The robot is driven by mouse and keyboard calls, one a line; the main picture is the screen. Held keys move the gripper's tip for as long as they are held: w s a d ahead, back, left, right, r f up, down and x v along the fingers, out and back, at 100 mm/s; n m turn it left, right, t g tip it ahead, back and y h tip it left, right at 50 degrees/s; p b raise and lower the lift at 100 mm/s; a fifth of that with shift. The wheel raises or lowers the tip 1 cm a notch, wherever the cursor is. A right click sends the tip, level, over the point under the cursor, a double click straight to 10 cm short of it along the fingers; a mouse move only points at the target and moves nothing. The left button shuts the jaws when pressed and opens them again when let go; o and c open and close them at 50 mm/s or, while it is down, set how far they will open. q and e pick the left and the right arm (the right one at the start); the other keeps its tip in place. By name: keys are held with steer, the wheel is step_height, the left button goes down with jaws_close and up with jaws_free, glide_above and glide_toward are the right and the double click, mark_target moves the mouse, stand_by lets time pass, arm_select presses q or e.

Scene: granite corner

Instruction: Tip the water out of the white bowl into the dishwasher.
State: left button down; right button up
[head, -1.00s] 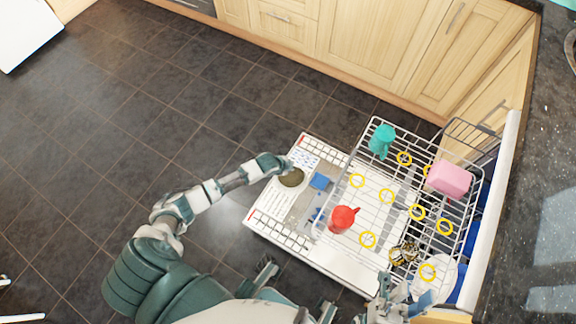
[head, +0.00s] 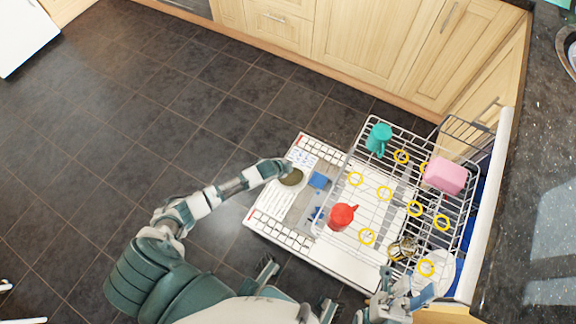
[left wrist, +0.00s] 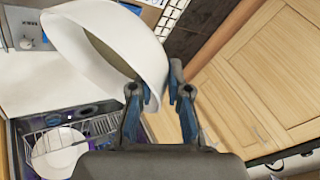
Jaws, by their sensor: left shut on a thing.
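The white bowl (head: 291,178) is over the open dishwasher door in the head view, its brownish inside showing. In the left wrist view the bowl (left wrist: 120,42) is large and tilted. My left gripper (left wrist: 165,88) is shut on its rim; in the head view that gripper (head: 284,167) is small at the bowl's upper edge. I cannot make out any water. The dishwasher (head: 345,262) is open, its door down and wire rack out. My right gripper (head: 405,288) is at the rack's lower right corner, fingers apart, with nothing visible between them.
The rack holds a red mug (head: 342,216), a teal cup (head: 379,139), a pink block-like container (head: 445,176), a glass-like item (head: 403,249) and a white plate (head: 440,268). Wooden cabinets (head: 360,45) stand behind, a dark counter (head: 530,200) at right. Tiled floor at left is clear.

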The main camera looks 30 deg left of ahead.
arm_select(q)
steer(key=shift+s+d+r+t+p, duration=0.1)
steer(key=shift+r+t+p, duration=0.15)
steer(key=shift+t+p, duration=0.1)
steer(key=shift+s+d+r+t+y, duration=0.1)
steer(key=shift+s+t+y, duration=0.05)
steer(key=shift+t+y, duration=0.25)
steer(key=shift+s+d+m+t, duration=0.15)
steer(key=shift+s+m+t, duration=0.05)
steer(key=shift+m+t, duration=0.1)
stand_by(0.4)
